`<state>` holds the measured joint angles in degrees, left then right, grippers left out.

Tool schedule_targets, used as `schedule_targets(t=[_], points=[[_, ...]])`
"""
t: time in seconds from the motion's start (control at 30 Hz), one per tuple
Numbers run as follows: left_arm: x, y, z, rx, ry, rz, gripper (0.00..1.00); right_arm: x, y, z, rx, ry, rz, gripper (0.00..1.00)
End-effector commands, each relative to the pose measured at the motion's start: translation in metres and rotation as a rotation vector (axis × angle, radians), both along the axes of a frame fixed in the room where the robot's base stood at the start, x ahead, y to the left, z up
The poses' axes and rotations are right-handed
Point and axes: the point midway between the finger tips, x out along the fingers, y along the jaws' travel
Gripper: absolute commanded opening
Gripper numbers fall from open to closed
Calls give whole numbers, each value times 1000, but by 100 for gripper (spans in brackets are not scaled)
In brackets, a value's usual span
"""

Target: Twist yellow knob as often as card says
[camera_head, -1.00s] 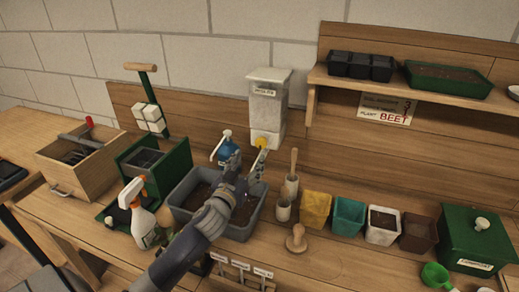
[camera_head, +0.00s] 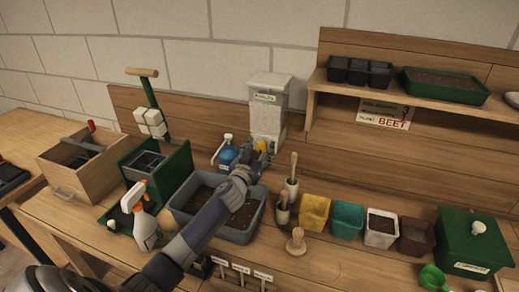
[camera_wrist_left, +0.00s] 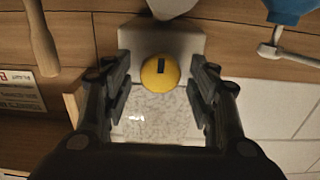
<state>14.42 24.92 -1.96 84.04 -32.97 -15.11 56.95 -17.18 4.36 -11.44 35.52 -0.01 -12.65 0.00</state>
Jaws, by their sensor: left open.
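The yellow knob (camera_wrist_left: 160,73) sits on the front of the grey dispenser (camera_head: 268,98), which is fixed against the wooden back panel. In the left wrist view the knob has a dark slot mark running along the picture's vertical. My left gripper (camera_wrist_left: 160,82) is open, with one finger on each side of the knob and a gap on both sides. In the head view the left gripper (camera_head: 256,160) hides most of the knob. The card (camera_head: 384,113) hangs under the shelf; it shows a 3 and the red word BEET. My right gripper is not in view.
A blue pump bottle (camera_head: 228,153) stands just left of the gripper, and a grey soil tray (camera_head: 243,238) lies below the arm. A wooden dibber (camera_head: 292,178) and several coloured pots stand to the right. A white spray bottle (camera_head: 143,222) stands at the left.

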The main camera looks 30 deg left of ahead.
Motion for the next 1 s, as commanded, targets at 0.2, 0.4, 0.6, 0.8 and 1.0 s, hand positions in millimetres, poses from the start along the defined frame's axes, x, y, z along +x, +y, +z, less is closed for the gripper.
schedule_targets(t=[0.2, 0.4, 0.6, 0.8, 1.0], points=[[0, 0, 0, 0, 0, 0, 35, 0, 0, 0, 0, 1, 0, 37], [0, 0, 0, 0, 0, 0, 10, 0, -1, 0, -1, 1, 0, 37], [0, 0, 0, 12, 3, 0, 10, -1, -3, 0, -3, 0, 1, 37], [0, 0, 0, 81, 19, 0, 10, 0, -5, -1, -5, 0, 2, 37], [0, -1, 0, 220, 53, 0, 10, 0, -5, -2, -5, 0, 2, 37]])
